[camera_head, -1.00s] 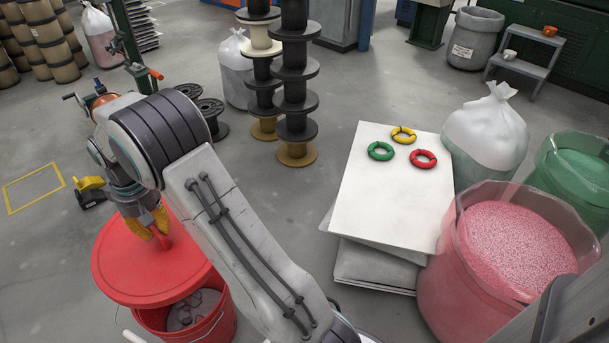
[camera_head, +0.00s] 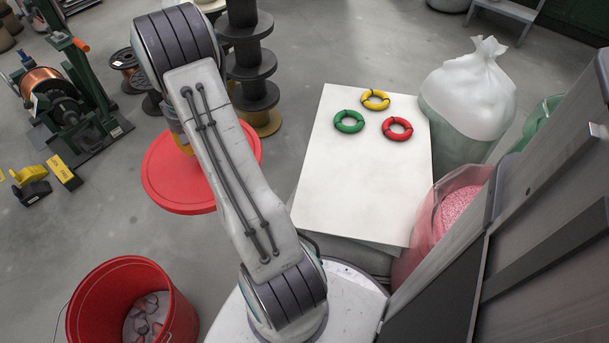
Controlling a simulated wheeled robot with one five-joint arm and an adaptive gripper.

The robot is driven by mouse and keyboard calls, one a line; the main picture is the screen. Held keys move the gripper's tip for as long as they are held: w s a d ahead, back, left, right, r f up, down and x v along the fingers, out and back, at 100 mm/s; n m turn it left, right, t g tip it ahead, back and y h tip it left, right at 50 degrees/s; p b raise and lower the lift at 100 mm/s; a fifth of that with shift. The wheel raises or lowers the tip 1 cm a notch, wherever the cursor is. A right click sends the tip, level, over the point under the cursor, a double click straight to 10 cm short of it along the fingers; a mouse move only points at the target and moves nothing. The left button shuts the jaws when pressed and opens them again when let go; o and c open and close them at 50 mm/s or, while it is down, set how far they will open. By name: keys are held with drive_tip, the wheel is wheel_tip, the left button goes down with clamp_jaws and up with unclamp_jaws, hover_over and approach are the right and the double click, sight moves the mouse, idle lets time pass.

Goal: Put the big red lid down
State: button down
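The big red lid (camera_head: 178,188) is a flat round disc left of centre, partly hidden behind my arm. My gripper (camera_head: 183,147) is mostly hidden by the arm; a bit of its yellow fingers shows over the lid's middle. It appears shut on the lid's handle, but the grip itself is hidden. I cannot tell how far the lid is above the floor. The red bucket (camera_head: 182,318) stands open at the lower left, apart from the lid, with grey pieces inside.
A white-topped stack (camera_head: 350,190) bears green, yellow and red rings. Black spools (camera_head: 250,60) stand behind my arm. A winding machine (camera_head: 62,108) and yellow blocks (camera_head: 65,171) are at the left. Grey floor is clear between them and the lid.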

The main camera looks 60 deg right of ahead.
drive_tip(key=s+d+f+m, duration=0.1)
drive_tip(key=s+d, duration=0.1)
drive_tip(key=d, duration=0.1)
drive_tip(key=s+d+f+m, duration=0.1)
drive_tip(key=s+d, duration=0.2)
drive_tip(key=s+d+f+m+b, duration=0.1)
drive_tip(key=s+d, duration=0.1)
drive_tip(key=d, duration=0.2)
drive_tip(key=shift+s+f+m, duration=0.3)
drive_tip(key=shift+s, duration=0.05)
drive_tip(key=s+d+f+m+b, duration=0.1)
drive_tip(key=s+d+f+m, duration=0.4)
drive_tip(key=s+m, duration=0.5)
drive_tip(key=s+d+f+m+b, duration=0.1)
drive_tip(key=s+d+f+m, duration=0.1)
drive_tip(key=s+d+m, duration=0.65)
drive_tip(key=s+d+f+m+b, duration=0.1)
drive_tip(key=s+d+f+m, duration=0.3)
drive_tip(key=s+m, duration=0.8)
wheel_tip(320, 180, down, 6)
drive_tip(key=s+n+b, duration=0.1)
drive_tip(key=n+b, duration=0.1)
drive_tip(key=b, duration=0.5)
drive_tip(key=shift+s+h, duration=0.25)
drive_tip(key=shift+h, duration=0.05)
drive_tip(key=shift+d, duration=0.1)
